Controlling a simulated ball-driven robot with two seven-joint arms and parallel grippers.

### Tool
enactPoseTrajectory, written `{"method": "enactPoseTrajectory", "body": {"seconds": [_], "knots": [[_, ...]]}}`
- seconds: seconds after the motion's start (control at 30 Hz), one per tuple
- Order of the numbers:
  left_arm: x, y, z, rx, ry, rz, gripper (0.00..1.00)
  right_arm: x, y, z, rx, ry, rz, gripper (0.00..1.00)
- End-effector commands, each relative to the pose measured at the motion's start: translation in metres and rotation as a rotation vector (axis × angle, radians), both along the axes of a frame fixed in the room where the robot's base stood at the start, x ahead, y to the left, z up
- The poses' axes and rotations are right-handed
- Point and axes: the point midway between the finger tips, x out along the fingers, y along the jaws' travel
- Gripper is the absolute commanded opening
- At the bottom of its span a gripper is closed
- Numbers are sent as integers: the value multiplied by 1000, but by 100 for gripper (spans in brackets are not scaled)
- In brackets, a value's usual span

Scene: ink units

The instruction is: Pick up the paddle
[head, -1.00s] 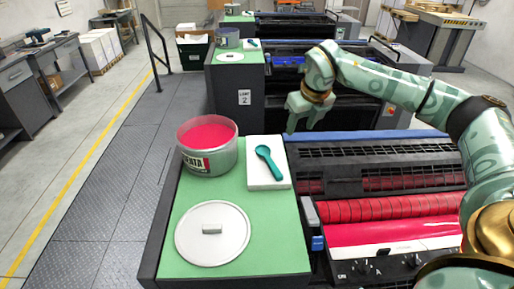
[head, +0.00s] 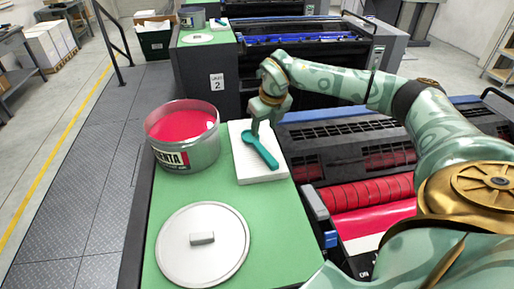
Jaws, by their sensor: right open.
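The teal paddle (head: 263,152) lies on a white block (head: 250,176) on the green top of the press unit. Its round end is at the far side and its handle points toward the near right. My right gripper (head: 264,128) is open and empty, fingers pointing down, at the far edge of the block by the paddle's round end. One finger overlaps that end in the picture; I cannot tell whether they touch. My left gripper is not in view.
An open tin of magenta ink (head: 187,155) stands left of the block. Its grey lid (head: 203,245) lies nearer on the green top (head: 262,215). Press rollers (head: 365,195) are to the right. A second unit (head: 210,85) with another tin stands behind.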

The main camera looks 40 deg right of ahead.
Motion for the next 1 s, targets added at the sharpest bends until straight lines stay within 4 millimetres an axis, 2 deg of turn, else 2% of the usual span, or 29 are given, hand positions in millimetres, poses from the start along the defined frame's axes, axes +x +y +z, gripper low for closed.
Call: {"method": "enactPoseTrajectory", "body": {"seconds": [0.03, 0.1, 0.37, 0.6, 0.7, 0.9, 0.93, 1.0], "knots": [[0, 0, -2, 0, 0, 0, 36, 3, 0, -13, 0, 3, 0, 48], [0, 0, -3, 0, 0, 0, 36, 7, 0, -26, 1, 3, 0, 48], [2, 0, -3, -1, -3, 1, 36, 14, -2, -49, 0, 1, 0, 48], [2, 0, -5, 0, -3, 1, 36, 24, -7, -86, 0, 1, -1, 48], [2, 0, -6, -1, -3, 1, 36, 26, -7, -93, 0, 0, 0, 48], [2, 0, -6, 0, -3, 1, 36, 27, -7, -94, 0, -1, 0, 48], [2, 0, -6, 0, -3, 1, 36, 27, -7, -94, 0, -1, 0, 45], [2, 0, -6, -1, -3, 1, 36, 27, -7, -94, 0, -1, 0, 26]]}}
